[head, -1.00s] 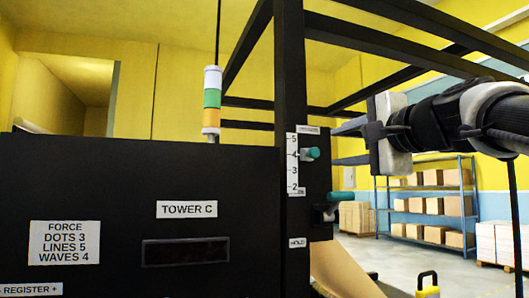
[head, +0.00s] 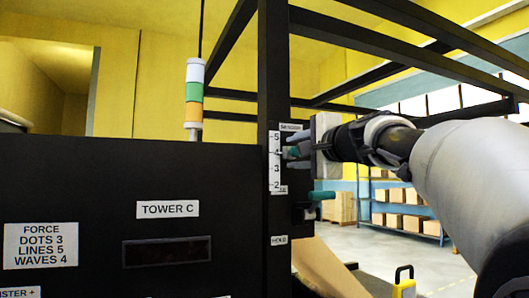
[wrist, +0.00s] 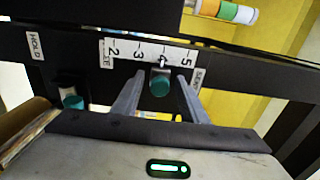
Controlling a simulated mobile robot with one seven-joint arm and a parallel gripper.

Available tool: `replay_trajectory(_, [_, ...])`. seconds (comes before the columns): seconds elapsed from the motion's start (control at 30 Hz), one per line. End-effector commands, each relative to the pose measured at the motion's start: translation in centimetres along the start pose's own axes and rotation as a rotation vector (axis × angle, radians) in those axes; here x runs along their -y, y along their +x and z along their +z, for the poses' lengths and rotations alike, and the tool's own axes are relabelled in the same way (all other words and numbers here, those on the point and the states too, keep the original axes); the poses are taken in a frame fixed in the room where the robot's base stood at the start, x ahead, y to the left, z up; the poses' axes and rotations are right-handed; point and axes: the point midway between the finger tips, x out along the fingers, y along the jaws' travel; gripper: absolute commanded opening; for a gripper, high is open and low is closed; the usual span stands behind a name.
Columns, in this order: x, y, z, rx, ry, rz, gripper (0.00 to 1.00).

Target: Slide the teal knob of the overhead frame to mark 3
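The teal knob (wrist: 160,84) sits on the dark post of the overhead frame (head: 273,80), beside the white scale (wrist: 150,52) and level with mark 4. In the head view the knob (head: 292,153) is partly hidden by my gripper (head: 300,150). In the wrist view my gripper (wrist: 161,77) is open, with one finger on each side of the knob and a visible gap to both. The fingers reach in from the right in the head view.
A second teal handle (head: 321,195) sticks out below the knob, above the HOLD label (head: 279,240). The dark TOWER C cabinet (head: 75,180) stands left of the post. A signal light (head: 194,95) rises behind it. Shelves with boxes (head: 405,205) are far off.

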Motion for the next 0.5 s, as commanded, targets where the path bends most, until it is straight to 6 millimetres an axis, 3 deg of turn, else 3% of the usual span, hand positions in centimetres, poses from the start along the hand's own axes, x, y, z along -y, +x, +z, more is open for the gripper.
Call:
replay_trajectory(0.03, [0.0,0.0,0.0,0.000,0.000,0.000,0.31])
replay_trajectory(0.23, [0.0,0.0,0.0,0.000,0.000,0.000,0.00])
replay_trajectory(0.5, [-1.1,0.0,0.0,0.000,0.000,0.001,0.00])
